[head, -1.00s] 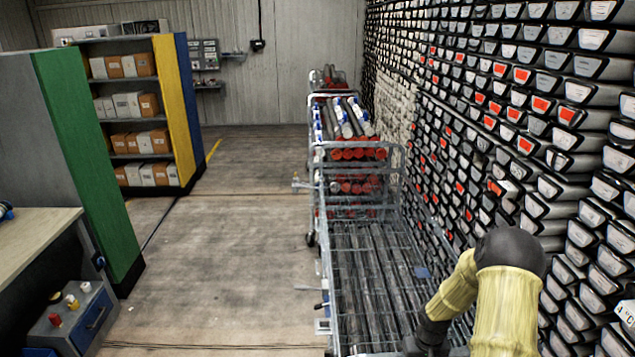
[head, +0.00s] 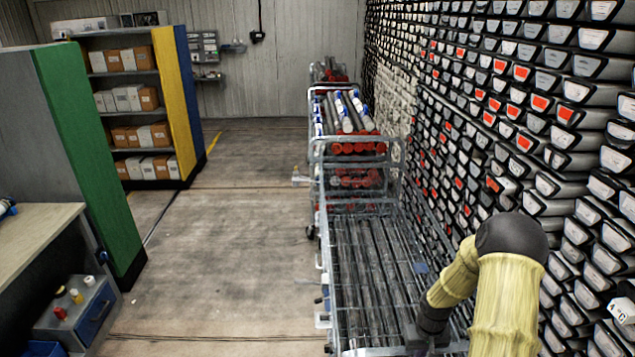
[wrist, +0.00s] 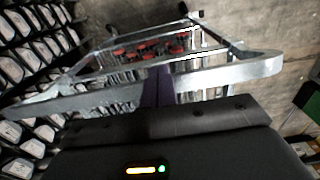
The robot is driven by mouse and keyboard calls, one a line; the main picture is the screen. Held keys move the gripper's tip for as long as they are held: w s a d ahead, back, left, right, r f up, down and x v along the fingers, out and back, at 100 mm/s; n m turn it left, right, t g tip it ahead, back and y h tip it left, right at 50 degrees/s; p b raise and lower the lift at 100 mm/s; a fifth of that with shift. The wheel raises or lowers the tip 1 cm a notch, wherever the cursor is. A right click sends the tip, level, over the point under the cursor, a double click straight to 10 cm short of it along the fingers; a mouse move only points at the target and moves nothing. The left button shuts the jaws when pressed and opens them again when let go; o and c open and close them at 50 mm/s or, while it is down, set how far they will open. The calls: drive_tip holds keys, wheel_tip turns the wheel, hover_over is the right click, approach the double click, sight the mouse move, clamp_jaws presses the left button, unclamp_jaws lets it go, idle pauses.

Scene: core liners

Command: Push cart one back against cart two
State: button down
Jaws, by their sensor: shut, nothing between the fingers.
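The nearest cart (head: 322,262) is a long grey wire-mesh cart loaded with dark grey tubes, beside the wall of core trays. A second cart (head: 313,104) with red-capped and blue-marked tubes stands straight beyond it. The near cart's far end frame overlaps it in view, so I cannot tell whether they touch. No label shows which is cart one. My arm reaches down at the near cart's near right end; its gripper is hidden in the head view. In the wrist view my gripper (wrist: 158,88) is shut and empty, its fingers close to a cart's metal rail (wrist: 215,76); contact is unclear.
The stacked core-tray wall (head: 540,130) runs close along the carts' right side. Another loaded cart (head: 328,72) stands at the far end. Box shelves (head: 135,75), a green panel (head: 90,150) and a workbench (head: 35,235) are left. The aisle floor (head: 220,240) between is clear.

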wheel_tip(320, 180, up, 3)
drive_tip(key=shift+f+p, duration=0.1)
drive_tip(key=shift+p, duration=0.7)
drive_tip(key=s+a+r+t+b, duration=0.2)
drive_tip(key=s+a+r+b, duration=0.9)
drive_tip(key=s, duration=0.4)
drive_tip(key=shift+a+r+t+b, duration=0.3)
drive_tip(key=shift+a+r+b, duration=0.05)
drive_tip(key=shift+a+b, duration=0.2)
drive_tip(key=shift+w, duration=0.1)
